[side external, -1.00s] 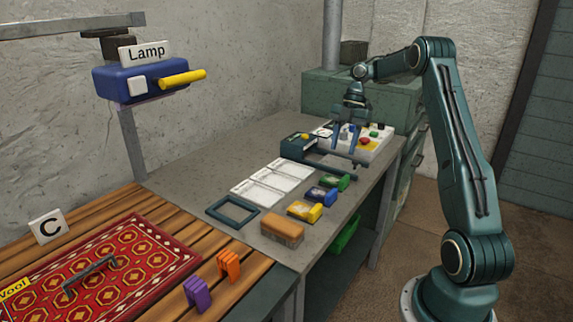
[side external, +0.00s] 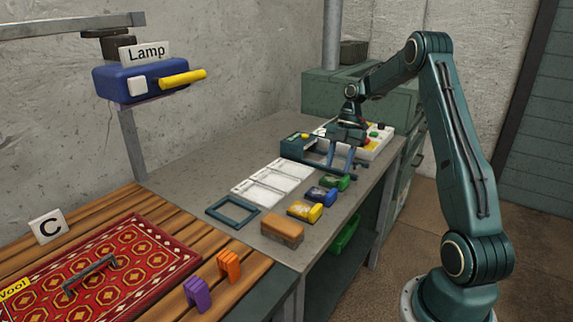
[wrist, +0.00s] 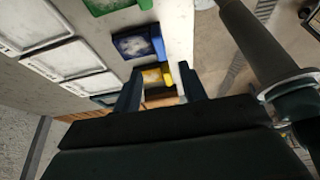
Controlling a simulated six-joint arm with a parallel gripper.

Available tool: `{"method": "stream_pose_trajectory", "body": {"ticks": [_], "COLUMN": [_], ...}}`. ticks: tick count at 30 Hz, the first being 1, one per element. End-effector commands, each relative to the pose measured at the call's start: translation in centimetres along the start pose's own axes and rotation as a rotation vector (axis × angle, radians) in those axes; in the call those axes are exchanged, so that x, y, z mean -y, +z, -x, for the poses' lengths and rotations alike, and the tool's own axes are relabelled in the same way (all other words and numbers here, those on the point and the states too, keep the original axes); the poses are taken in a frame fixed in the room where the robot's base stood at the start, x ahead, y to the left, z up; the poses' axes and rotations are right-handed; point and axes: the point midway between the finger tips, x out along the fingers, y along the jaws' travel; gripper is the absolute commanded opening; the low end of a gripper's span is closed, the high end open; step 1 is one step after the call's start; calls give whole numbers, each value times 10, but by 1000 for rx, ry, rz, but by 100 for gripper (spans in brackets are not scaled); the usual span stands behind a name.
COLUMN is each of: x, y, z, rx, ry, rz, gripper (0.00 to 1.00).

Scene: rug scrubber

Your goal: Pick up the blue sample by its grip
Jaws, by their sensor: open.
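The blue sample (side external: 320,195) lies flat on the grey bench, in a row between the green sample (side external: 337,182) and the yellow sample (side external: 304,212). Its blue grip faces the bench's front edge. In the wrist view the blue sample (wrist: 136,46) shows a pale patterned top, with its grip at the right end. My gripper (side external: 341,167) is open and empty, above the bench near the green sample and behind the blue one. In the wrist view its fingertips (wrist: 161,72) appear on either side of the yellow sample (wrist: 153,78), apart from it.
White outlined pads (side external: 272,182) lie left of the samples, with a dark square frame (side external: 232,212) nearby. A tan block (side external: 282,231) sits in front. A dark device (side external: 297,147) and a button panel (side external: 378,143) stand behind.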

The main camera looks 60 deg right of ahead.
Motion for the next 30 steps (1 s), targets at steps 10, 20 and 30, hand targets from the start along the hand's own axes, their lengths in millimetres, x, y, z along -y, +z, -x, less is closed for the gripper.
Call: {"method": "stream_pose_trajectory", "body": {"ticks": [10,20,30], "x": [0,0,1], "y": [0,0,2], "z": [-28,-38,-74], "rx": [0,-2,-2], "ry": [1,-1,-1], "rz": [1,-1,0], "gripper": [42,42,42]}}
